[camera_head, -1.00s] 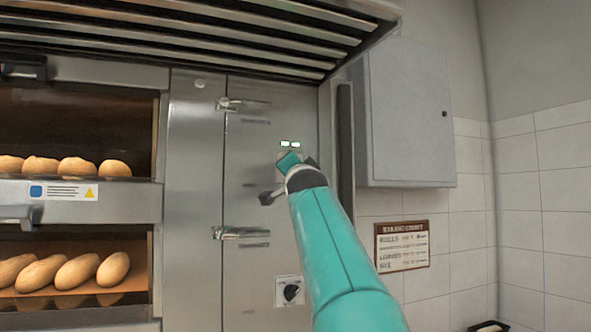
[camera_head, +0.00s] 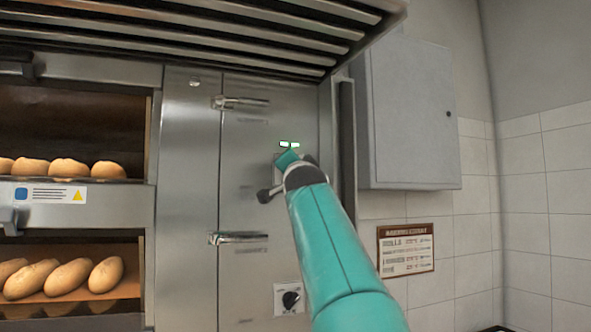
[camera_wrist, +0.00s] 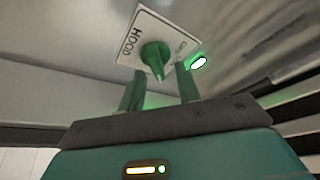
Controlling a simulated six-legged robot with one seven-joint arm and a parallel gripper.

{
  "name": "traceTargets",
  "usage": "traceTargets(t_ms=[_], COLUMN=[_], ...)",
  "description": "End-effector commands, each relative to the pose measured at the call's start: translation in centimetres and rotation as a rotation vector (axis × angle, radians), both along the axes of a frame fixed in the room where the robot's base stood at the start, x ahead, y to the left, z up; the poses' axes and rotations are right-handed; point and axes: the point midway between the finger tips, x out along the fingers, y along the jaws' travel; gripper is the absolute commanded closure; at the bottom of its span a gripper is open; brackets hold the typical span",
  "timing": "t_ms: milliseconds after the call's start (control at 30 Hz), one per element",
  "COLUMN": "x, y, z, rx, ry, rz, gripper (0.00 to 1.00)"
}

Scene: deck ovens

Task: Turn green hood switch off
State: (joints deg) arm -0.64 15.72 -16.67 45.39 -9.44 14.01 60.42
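The green hood switch (camera_wrist: 154,57) is a rotary knob on a white plate (camera_wrist: 122,50) marked HOOD, in the upper middle of the wrist view. A small green light (camera_wrist: 198,62) glows beside the plate; lit green-white marks (camera_head: 289,144) show on the steel panel in the head view. My gripper (camera_wrist: 159,70) is open, its two fingers apart, with the knob's pointed end between or just beyond the fingertips. I see no clear contact with the knob. In the head view my arm hides the switch.
Deck ovens with bread loaves (camera_head: 68,277) stand at the left. A slatted hood (camera_head: 250,35) overhangs the panel. A black knob (camera_head: 290,300) on a white plate sits lower on the panel. A grey wall cabinet (camera_head: 410,120) and a framed sign (camera_head: 406,249) are at the right.

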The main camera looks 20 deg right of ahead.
Motion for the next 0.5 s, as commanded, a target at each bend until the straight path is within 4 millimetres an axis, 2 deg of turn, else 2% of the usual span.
traceTargets(t_ms=[33, 200, 500], x=[0.08, 0.11, 0.19], y=[0.05, 0.0, -0.13], z=[-0.1, -0.12, -0.09], rx=[0.0, 0.0, -0.004], ry=[0.002, 0.002, 0.002], rz=[0.001, 0.001, 0.0], gripper=[0.68, 1.0, 1.0])
